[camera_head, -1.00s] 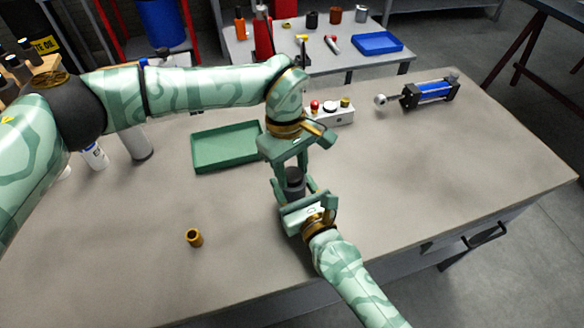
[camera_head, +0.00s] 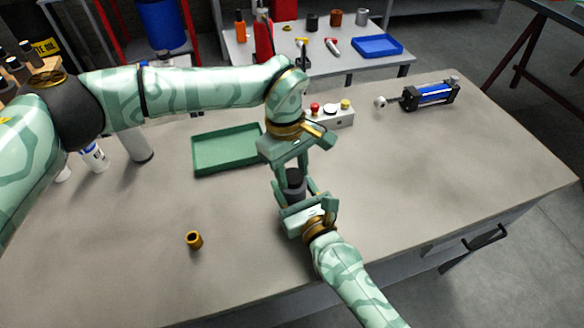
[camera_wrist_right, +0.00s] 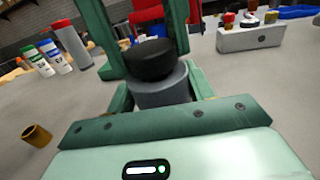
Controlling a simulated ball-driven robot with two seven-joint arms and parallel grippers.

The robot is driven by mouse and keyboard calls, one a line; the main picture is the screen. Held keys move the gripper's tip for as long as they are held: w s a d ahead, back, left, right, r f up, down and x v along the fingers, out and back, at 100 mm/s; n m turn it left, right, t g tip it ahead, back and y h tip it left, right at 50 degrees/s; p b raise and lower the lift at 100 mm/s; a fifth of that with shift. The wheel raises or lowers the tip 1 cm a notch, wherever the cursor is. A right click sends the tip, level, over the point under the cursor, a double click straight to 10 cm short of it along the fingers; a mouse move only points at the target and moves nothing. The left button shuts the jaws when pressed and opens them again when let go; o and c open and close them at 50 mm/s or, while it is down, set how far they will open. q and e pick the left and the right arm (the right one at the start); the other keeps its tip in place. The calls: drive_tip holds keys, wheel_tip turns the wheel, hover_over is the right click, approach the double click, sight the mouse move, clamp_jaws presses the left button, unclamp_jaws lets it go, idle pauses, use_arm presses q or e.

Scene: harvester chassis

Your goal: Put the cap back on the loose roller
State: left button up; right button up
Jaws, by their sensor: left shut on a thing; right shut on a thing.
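The loose roller (camera_head: 296,192) is a grey cylinder, upright above the table between my two hands; it also shows in the right wrist view (camera_wrist_right: 160,88). My right gripper (camera_head: 300,197) is shut on it from the front. The cap (camera_wrist_right: 151,60) is black and round and sits at the roller's top end, slightly off to the left and tilted in the right wrist view; it also shows in the head view (camera_head: 294,176). My left gripper (camera_head: 291,174) reaches down from above and is shut on the cap. I cannot tell whether the cap is seated.
A green tray (camera_head: 203,170) lies behind on the left. A brass bushing (camera_head: 194,239) stands at the front left. A button box (camera_head: 336,118) and a blue cylinder unit (camera_head: 430,94) are at the back. Bottles (camera_head: 95,158) stand at the left. The table's right side is clear.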

use_arm(q)
drive_tip(key=shift+f, duration=0.4)
drive_tip(key=shift+a+f, duration=0.15)
drive_tip(key=shift+f, duration=0.35)
use_arm(e)
drive_tip(key=shift+s+a+r, duration=0.1)
drive_tip(key=shift+a, duration=0.1)
use_arm(q)
drive_tip(key=o, duration=0.6)
drive_tip(key=shift+w+a+r, duration=0.1)
drive_tip(key=shift+w+r, duration=0.05)
drive_tip(key=shift+r, duration=0.95)
drive_tip(key=shift+w+r, duration=0.15)
drive_tip(key=shift+r, duration=0.95)
use_arm(e)
drive_tip(key=shift+d, duration=0.15)
use_arm(q)
drive_tip(key=c, duration=0.7)
drive_tip(key=shift+f, duration=0.35)
